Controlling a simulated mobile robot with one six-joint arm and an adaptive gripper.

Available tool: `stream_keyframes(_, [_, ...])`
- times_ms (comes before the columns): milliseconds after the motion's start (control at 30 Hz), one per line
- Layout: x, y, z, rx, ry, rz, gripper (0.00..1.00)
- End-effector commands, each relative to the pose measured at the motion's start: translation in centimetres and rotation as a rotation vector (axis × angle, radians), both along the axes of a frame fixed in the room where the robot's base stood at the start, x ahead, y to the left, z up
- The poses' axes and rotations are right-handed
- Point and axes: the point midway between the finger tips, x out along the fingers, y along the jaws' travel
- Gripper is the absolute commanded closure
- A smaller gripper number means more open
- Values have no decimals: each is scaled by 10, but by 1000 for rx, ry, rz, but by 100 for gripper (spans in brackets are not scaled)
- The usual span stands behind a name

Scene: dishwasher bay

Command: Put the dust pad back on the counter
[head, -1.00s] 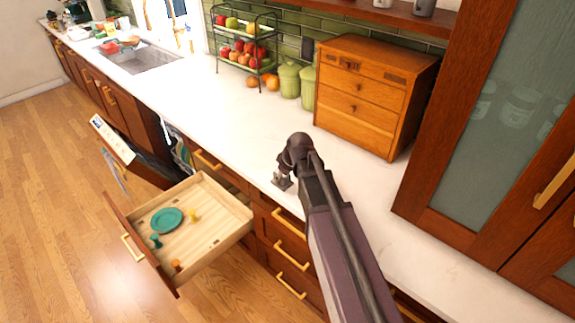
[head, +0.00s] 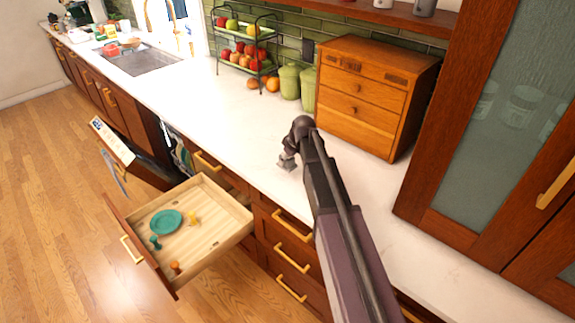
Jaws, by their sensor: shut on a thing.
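My gripper (head: 287,162) is over the near edge of the white counter (head: 215,110), to the left of the wooden drawer box, pointing down. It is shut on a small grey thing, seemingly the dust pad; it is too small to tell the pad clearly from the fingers. I cannot tell whether it touches the counter.
An open drawer (head: 215,233) juts out below the counter, with a teal disc (head: 166,222) and several small coloured pieces inside. A wooden drawer box (head: 365,95), green canisters (head: 289,82) and a fruit rack (head: 248,52) stand at the back. The counter's middle is clear.

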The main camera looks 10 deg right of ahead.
Motion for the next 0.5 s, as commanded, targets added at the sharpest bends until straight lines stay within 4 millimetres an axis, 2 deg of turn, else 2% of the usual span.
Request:
stream_keyframes(133, [3, -1, 0, 0, 0, 0, 99])
stream_keyframes(267, [15, -5, -2, 0, 0, 0, 99])
stream_keyframes(500, [13, -4, -25, 0, 0, 0, 99])
